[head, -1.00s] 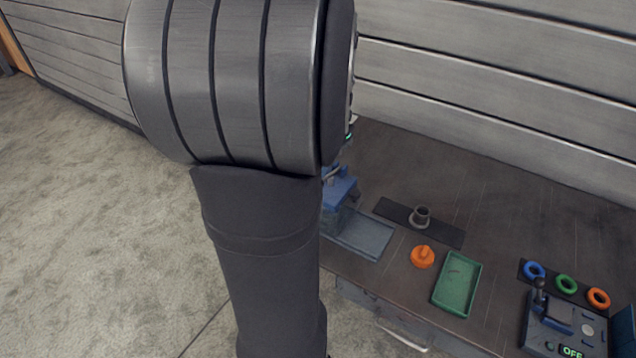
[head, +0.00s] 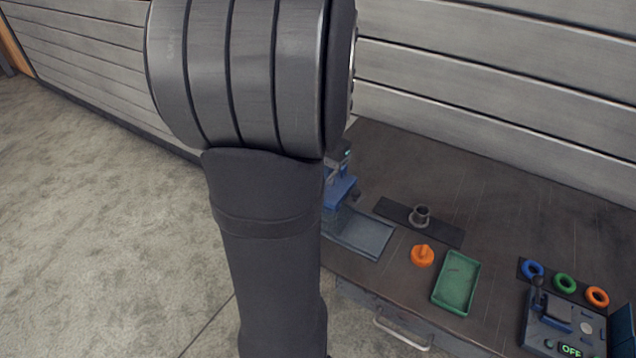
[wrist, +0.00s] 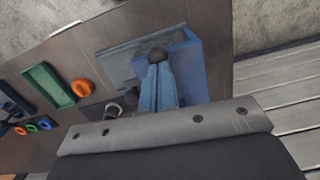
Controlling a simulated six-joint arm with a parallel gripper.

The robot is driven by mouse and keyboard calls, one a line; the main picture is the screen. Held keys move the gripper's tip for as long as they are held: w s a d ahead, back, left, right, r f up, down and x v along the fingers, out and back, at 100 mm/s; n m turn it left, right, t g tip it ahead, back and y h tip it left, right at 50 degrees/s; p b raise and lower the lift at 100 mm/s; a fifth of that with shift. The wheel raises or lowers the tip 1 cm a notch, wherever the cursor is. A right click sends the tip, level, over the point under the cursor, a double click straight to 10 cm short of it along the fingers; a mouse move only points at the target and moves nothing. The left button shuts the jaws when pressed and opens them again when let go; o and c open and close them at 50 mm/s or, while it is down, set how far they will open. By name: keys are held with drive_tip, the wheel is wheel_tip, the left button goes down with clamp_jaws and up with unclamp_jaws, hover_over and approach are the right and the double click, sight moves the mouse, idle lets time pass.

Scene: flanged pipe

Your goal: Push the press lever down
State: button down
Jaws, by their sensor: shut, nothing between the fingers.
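The blue press (head: 340,190) stands at the left end of the bench in the head view, partly hidden behind my arm. In the head view my arm hides most of the gripper.
A grey pipe flange (head: 420,215) stands on a dark strip, near an orange flanged part (head: 422,255) and a green tray (head: 457,283). Blue, green and orange rings (head: 565,283) and a switch box reading OFF (head: 562,325) are at right. Panelled wall stands behind.

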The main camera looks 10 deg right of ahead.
drive_tip(key=f, duration=0.2)
drive_tip(key=shift+s+f, duration=0.25)
drive_tip(key=shift+f, duration=0.05)
drive_tip(key=shift+w+d+r, duration=0.2)
drive_tip(key=shift+w+d, duration=0.1)
drive_tip(key=shift+d, duration=0.05)
drive_tip(key=shift+w+d+r, duration=0.15)
drive_tip(key=shift+w+d, duration=0.75)
drive_tip(key=shift+w, duration=0.1)
drive_tip(key=shift+r, duration=0.1)
wheel_tip(320, 180, up, 17)
drive_tip(key=w+d, duration=0.1)
drive_tip(key=shift+w+r, duration=0.15)
drive_tip(key=shift+w, duration=0.05)
